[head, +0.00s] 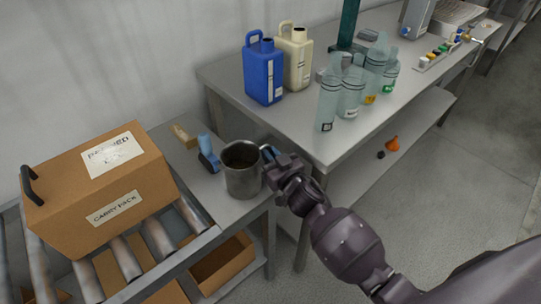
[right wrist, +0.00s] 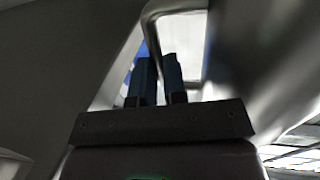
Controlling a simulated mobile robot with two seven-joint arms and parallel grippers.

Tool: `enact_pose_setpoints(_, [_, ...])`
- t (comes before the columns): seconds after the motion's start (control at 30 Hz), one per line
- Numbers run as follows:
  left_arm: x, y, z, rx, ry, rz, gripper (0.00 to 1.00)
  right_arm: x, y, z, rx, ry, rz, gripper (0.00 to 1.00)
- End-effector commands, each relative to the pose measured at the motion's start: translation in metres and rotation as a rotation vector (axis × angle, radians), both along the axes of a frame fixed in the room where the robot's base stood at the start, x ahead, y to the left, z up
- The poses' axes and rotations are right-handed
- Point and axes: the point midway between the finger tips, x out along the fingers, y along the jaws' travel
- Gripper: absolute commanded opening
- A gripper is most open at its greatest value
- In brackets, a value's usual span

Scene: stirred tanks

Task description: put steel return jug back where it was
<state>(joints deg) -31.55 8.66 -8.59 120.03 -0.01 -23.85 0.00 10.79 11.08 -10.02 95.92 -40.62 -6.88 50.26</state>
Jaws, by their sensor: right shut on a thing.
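The steel return jug (head: 242,172) is a grey metal vessel with an open top, upright at the right end of the low grey bench in the head view. My right gripper (head: 270,155) is at the jug's right side, shut on its handle. In the right wrist view the two dark fingers (right wrist: 158,80) are at the bent metal handle (right wrist: 150,25), with the jug's shiny wall (right wrist: 245,60) close behind. I cannot tell whether the jug's base touches the bench. My left gripper is not in view.
A blue tape-dispenser-like object (head: 208,153) stands left of the jug. A cardboard box (head: 100,190) sits on rollers at left. The higher bench (head: 290,125) holds a blue jug (head: 263,75), a cream jug (head: 295,58) and several clear bottles (head: 328,103).

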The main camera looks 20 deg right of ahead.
Motion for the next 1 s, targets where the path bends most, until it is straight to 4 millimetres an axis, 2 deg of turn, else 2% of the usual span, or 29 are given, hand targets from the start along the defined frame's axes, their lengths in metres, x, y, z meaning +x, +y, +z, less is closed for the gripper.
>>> enact_pose_setpoints(0.07, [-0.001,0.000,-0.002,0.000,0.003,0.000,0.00,0.000,0.000,-0.002,0.002,-0.002,0.001,0.00])
enact_pose_setpoints(0.1, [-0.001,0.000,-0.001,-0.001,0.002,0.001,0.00,0.000,0.000,-0.002,0.000,0.000,0.000,0.17])
enact_pose_setpoints(0.23, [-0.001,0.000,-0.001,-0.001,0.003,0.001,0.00,0.000,0.000,-0.002,0.000,0.000,0.000,0.36])
enact_pose_setpoints(0.6, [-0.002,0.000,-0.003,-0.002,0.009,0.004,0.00,0.000,0.000,0.003,0.000,-0.001,0.000,0.37])
enact_pose_setpoints(0.77, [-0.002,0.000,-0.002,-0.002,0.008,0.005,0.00,-0.018,-0.003,0.001,0.001,0.001,-0.001,0.37])
enact_pose_setpoints(1.0, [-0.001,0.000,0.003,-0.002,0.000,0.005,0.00,-0.059,-0.009,0.002,0.001,0.000,-0.002,0.37])
